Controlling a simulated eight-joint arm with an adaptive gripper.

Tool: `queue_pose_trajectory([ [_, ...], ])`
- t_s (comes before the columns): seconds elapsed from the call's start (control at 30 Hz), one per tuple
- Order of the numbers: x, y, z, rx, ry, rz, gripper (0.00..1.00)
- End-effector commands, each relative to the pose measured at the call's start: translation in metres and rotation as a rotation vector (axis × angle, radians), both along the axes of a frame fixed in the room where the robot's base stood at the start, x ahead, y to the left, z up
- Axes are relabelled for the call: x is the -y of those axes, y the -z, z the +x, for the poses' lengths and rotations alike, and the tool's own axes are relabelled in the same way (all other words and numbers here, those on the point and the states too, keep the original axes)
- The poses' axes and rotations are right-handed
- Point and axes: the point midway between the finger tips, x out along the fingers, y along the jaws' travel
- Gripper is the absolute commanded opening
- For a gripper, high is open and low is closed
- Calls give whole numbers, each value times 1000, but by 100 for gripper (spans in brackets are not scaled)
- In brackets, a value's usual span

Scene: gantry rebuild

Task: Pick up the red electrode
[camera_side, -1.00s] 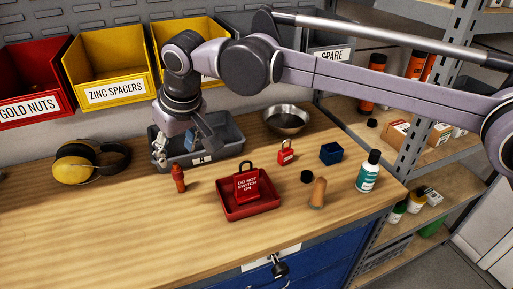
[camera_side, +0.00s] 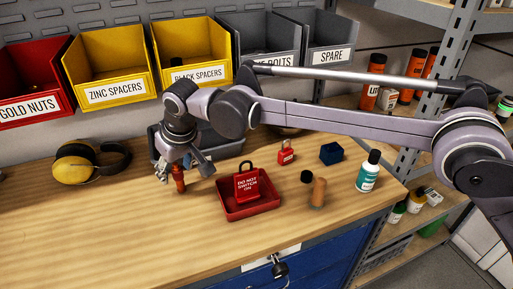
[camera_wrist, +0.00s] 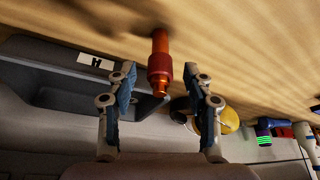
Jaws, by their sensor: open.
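The red electrode (camera_side: 179,178) is a small orange-red cylinder with a wider collar. It stands on the wooden bench, left of the red tray. In the wrist view the electrode (camera_wrist: 160,66) shows between and beyond the two fingers. My gripper (camera_side: 172,172) is at the electrode, partly covering its upper end in the side view. In the wrist view my gripper (camera_wrist: 162,88) is open, with one finger on each side of the electrode and a visible gap to both. The fingers do not appear to touch it.
A red tray (camera_side: 262,208) with a "DO NOT SWITCH ON" tag (camera_side: 247,184) lies to the right. A grey bin (camera_side: 232,152) is behind my gripper. A red padlock (camera_side: 286,153), blue box (camera_side: 331,152) and teal bottle (camera_side: 368,172) stand further right. The front-left bench is clear.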

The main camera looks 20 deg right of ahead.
Motion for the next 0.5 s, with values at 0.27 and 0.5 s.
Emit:
queue_pose_trajectory([
  [0.27, 0, 0, 0, 0, 0, 0, 0],
  [0.5, 0, -1, 0, 0, 0, 0, 0],
])
